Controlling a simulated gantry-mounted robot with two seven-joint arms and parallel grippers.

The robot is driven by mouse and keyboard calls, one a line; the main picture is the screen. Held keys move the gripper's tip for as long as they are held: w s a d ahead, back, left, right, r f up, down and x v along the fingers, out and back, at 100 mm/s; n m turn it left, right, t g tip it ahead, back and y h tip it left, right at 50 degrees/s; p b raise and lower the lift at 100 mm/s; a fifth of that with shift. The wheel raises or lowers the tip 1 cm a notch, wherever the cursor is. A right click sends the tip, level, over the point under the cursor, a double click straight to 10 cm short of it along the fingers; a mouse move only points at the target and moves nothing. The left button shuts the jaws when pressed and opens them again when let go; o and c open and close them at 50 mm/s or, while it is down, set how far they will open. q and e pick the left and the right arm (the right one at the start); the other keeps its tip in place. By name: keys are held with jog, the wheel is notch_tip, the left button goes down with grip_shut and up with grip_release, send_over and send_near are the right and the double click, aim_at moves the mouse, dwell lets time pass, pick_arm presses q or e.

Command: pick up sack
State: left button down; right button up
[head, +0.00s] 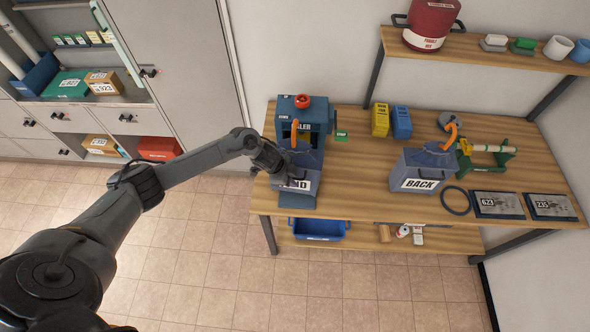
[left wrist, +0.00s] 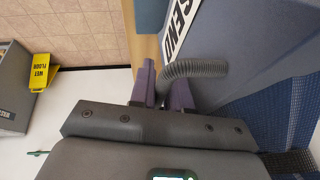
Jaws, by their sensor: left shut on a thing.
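A boxy grey-blue container labelled SEND (head: 299,183) stands on the table in front of the blue sealer machine; its label (left wrist: 180,25) shows in the left wrist view. Dark blue cloth with an orange strap (head: 295,135) shows at its top, and blue mesh fabric (left wrist: 295,115) shows at the right of the wrist view. My left gripper (head: 276,160) is at the container's upper left side. In the wrist view its purple fingers (left wrist: 165,90) are shut on a grey ribbed handle (left wrist: 195,68). A similar container labelled BACK (head: 420,178) stands to the right. My right gripper is out of view.
The blue sealer (head: 302,108) stands behind the SEND container. Yellow and blue boxes (head: 391,122), a green roll stand (head: 487,155) and dark numbered panels (head: 497,205) share the table. A blue bin (head: 318,229) is below. Bare tabletop lies between the two containers.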

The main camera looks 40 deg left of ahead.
pick_arm(q)
jog(key=shift+r, duration=0.25)
dwell(0.4)
